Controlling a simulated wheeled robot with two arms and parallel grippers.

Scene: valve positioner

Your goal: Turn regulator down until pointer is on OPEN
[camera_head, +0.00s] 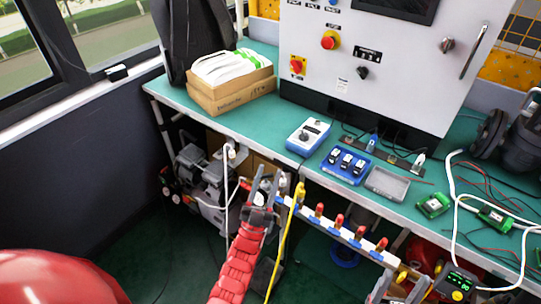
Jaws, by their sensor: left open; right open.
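My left gripper (267,174), on a red arm, is open below the bench's front edge, beside the left end of a pipe manifold (332,226) with several red-topped valves. What looks like my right gripper (405,282) is open at the bottom edge, near the manifold's right end. A dark device with a lit green display and yellow trim (458,284) is at the lower right, just right of that gripper. I cannot tell which part is the regulator, and no pointer or OPEN mark is readable. Neither gripper visibly holds anything.
The green bench (268,125) carries a cardboard box (232,94), a blue-white dial box (308,136), a blue tray (345,165) and circuit boards (434,205). A white control cabinet (390,60) stands behind. A yellow hose (288,235) and white cables hang near my grippers.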

